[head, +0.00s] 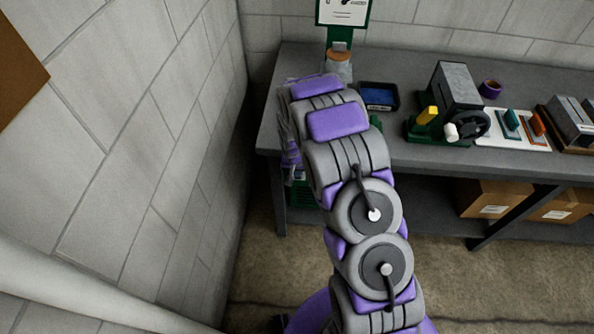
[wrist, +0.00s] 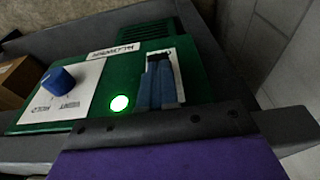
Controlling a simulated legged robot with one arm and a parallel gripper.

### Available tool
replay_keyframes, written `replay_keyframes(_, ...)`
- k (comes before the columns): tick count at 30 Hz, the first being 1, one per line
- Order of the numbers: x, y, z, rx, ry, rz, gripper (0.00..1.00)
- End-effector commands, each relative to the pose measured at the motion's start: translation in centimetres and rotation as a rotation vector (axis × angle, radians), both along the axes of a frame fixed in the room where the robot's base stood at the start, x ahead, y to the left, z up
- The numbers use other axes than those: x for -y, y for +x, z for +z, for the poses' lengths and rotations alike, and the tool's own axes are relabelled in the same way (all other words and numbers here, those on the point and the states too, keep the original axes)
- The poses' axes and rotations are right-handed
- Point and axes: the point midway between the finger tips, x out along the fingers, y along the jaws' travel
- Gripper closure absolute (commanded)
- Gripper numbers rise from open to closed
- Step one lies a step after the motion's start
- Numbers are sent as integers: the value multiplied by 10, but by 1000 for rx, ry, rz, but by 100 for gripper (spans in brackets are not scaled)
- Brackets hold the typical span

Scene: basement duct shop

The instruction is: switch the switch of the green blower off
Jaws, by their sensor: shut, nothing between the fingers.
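The green blower (wrist: 128,73) fills the middle of the wrist view, its lettering upside down. Its front has a glowing green lamp (wrist: 119,103), a blue knob (wrist: 58,79) on a white plate and, to the right, a pale switch plate (wrist: 172,50). My gripper (wrist: 160,65) is shut and empty, with its fingers over this plate. They hide most of the switch, so its position and any contact are unclear. In the head view my arm covers most of the blower; a green part (head: 300,199) shows below the bench edge.
The grey workbench (head: 420,152) holds a blue-lined tray (head: 379,96), a green-based machine with a handwheel (head: 455,100), and a white board with tools (head: 512,130). Cardboard boxes (head: 492,198) sit on the lower shelf. A block wall (head: 150,140) stands close on the left.

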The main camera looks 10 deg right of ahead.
Motion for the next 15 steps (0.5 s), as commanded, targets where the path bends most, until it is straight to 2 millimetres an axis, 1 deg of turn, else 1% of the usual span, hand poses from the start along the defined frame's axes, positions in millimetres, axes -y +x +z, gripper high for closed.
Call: replay_keyframes(15, 0, 1, -2, 60, -19, 1, 100)
